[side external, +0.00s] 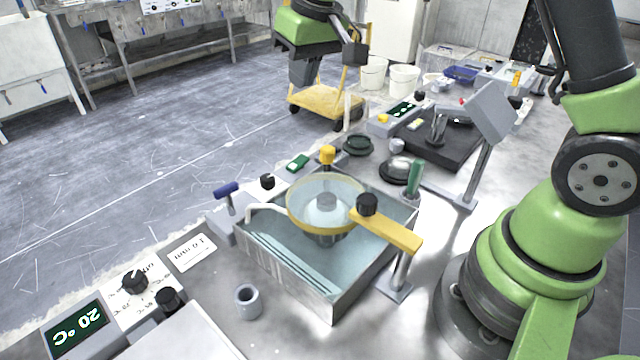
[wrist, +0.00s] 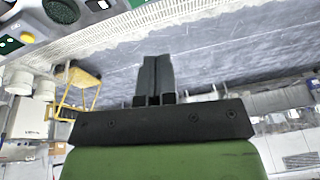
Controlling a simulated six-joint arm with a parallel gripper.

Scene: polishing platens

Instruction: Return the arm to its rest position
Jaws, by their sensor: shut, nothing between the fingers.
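In the wrist view my gripper (wrist: 157,62) shows as two dark fingers lying together, with nothing between them. Behind them are a dark crossbar and a green body. In the side external view the green and dark end of my arm hangs at the top centre, beyond the bench and in front of a yellow cart. The thick green lower part of my arm stands at the right on the bench.
A metal basin (side external: 300,290) with a yellow-rimmed bowl (side external: 291,213) stands mid-bench. A tilted grey panel on a post (side external: 490,112) stands near my arm. The yellow cart (side external: 318,104) and white buckets (side external: 404,80) are beyond the bench. The floor (side external: 130,150) at left is open.

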